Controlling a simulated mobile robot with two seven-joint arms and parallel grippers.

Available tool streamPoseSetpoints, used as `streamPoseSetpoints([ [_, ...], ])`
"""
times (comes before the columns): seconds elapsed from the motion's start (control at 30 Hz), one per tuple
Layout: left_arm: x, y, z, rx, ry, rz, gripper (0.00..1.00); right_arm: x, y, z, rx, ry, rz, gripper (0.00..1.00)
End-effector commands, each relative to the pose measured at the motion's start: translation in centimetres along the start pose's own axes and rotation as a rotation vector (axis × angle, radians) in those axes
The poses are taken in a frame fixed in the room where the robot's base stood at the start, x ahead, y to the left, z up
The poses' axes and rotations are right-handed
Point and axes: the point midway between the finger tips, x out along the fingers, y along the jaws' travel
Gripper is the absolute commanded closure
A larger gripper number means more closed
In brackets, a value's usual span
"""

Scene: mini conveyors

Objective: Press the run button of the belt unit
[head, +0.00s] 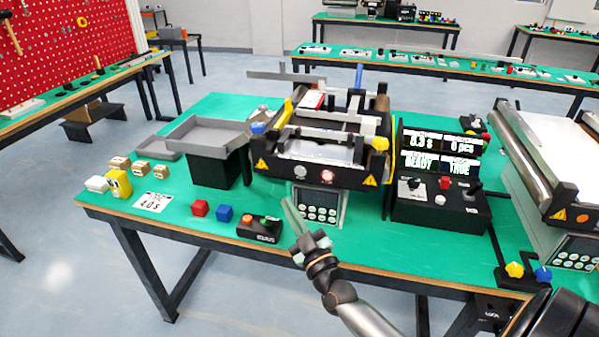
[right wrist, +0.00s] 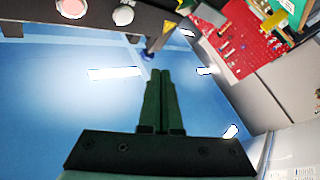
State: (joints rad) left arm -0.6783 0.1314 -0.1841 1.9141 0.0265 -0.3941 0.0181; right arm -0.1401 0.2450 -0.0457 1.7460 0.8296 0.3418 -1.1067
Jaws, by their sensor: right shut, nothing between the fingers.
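The belt unit (head: 318,172) stands on the green table, with a black front panel and yellow warning triangles. Its panel carries a pale button (head: 300,172) and a pinkish-red button (head: 327,176). In the right wrist view, a red button (right wrist: 72,8) and a white button (right wrist: 123,15) show on the dark panel at the top left. Their labels are too small to read, so I cannot tell which is run. My right gripper (head: 287,200) has its green fingers shut and empty, in front of and below the panel, left of the keypad. My left gripper is out of view.
A grey tray (head: 207,133) stands left. A display console (head: 440,190) reading READY and TRUE stands right.

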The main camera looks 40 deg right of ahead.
Motion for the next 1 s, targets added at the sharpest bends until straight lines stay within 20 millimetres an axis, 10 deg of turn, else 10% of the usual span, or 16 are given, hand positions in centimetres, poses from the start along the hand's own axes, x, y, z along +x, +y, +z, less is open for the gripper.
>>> streamPoseSetpoints([
  [1.0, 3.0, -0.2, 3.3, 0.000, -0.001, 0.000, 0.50, 6.1, 4.4, 4.5, 0.001, 0.000, -0.001, 1.00],
])
